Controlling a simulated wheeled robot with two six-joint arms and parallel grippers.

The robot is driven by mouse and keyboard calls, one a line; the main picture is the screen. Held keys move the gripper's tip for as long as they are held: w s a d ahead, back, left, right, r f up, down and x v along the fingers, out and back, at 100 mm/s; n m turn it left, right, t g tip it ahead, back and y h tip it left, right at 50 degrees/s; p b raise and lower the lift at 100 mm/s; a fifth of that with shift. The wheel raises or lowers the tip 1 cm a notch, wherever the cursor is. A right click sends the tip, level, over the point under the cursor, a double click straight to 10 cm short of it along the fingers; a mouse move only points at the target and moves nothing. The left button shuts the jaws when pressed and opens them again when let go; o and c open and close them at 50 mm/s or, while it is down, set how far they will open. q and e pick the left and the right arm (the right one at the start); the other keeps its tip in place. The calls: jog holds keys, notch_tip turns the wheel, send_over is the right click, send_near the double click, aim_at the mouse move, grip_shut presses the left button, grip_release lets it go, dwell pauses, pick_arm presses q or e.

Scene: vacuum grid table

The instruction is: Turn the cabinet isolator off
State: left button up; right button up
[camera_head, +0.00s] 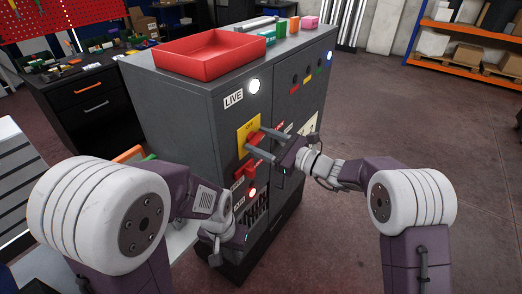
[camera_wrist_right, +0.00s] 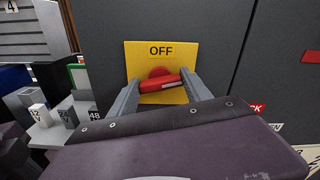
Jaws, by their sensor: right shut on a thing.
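The grey cabinet (camera_head: 185,118) stands in the middle of the head view. On its front is a yellow isolator plate (camera_head: 243,128) with a red handle; the plate (camera_wrist_right: 176,93) reads "OFF" at its top in the right wrist view. The red handle (camera_wrist_right: 163,85) lies nearly level there, tilted up slightly to the right. My right gripper (camera_head: 256,143) has one finger on each side of the handle and is shut on it. My left gripper (camera_head: 238,240) is low in front of the cabinet; its fingers are too unclear to judge.
A white lamp (camera_head: 254,86) glows beside the "LIVE" label (camera_head: 233,100). Another red switch (camera_head: 245,171) and a lit red lamp (camera_head: 252,192) sit below the plate. A red tray (camera_head: 210,54) rests on the cabinet. The floor to the right is clear.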

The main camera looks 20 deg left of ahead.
jog(key=shift+s+f+n+b, duration=0.1)
jog(key=shift+f+n+b, duration=0.05)
jog(key=shift+n+b, duration=4.55)
jog(key=shift+f+n+b, duration=0.15)
jog(key=shift+n+b, duration=2.75)
jog(key=shift+b, duration=3.6)
jog(key=o, duration=1.4)
jog(key=shift+r, duration=0.1)
jog(key=v, duration=0.9)
jog(key=shift+b, duration=0.35)
